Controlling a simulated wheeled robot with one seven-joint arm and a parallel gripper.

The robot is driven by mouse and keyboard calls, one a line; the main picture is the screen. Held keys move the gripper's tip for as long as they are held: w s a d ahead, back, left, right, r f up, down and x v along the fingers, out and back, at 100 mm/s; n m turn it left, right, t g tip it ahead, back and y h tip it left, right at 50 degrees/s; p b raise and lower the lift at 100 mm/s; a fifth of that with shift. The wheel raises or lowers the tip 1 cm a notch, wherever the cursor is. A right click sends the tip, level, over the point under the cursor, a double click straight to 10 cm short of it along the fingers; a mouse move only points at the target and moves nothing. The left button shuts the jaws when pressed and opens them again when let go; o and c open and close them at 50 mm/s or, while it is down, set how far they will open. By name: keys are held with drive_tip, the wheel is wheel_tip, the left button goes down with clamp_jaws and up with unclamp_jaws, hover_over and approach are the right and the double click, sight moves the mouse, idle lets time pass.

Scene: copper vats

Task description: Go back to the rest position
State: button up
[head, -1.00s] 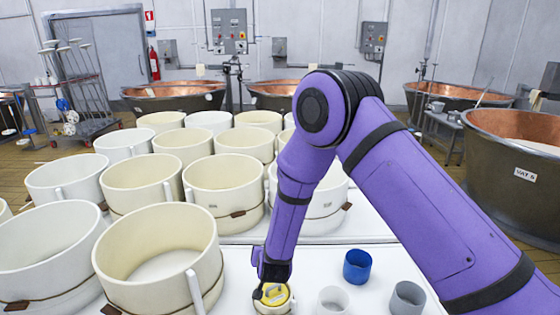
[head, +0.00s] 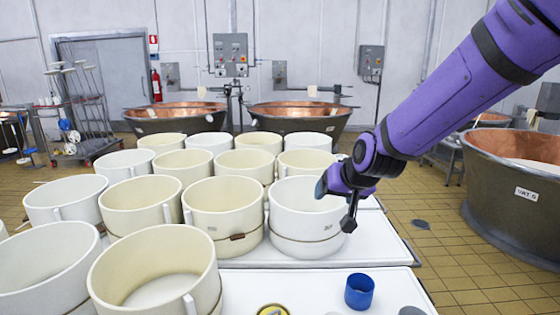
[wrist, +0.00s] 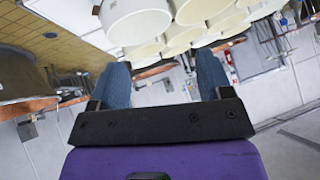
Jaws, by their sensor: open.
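My gripper (head: 350,208) is raised above the white table, beside the right-hand white mould of the second row, and holds nothing that I can see. In the wrist view its two blue fingers (wrist: 165,90) stand wide apart with an empty gap between them. That view is tilted nearly upside down, with white moulds beyond the fingertips. My purple arm reaches in from the upper right of the head view.
Several white moulds (head: 224,212) fill the table's left and middle. A blue cup (head: 359,291), a yellow-topped item (head: 272,310) and a grey cup (head: 411,311) are at the front edge. A copper vat (head: 515,185) stands at right; tiled floor lies between.

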drive_tip(key=s+d+r+g+h, duration=0.1)
drive_tip(key=s+d+r, duration=0.2)
drive_tip(key=s, duration=0.6)
drive_tip(key=s+d+r+h, duration=0.1)
drive_tip(key=s+d+r, duration=0.2)
drive_tip(key=s+d, duration=0.5)
drive_tip(key=s+d+r+g+h, duration=0.1)
drive_tip(key=s+d+r, duration=0.3)
drive_tip(key=s, duration=0.7)
drive_tip(key=shift+s+d+g, duration=0.3)
drive_tip(key=shift+s+d, duration=0.05)
drive_tip(key=shift+d, duration=0.9)
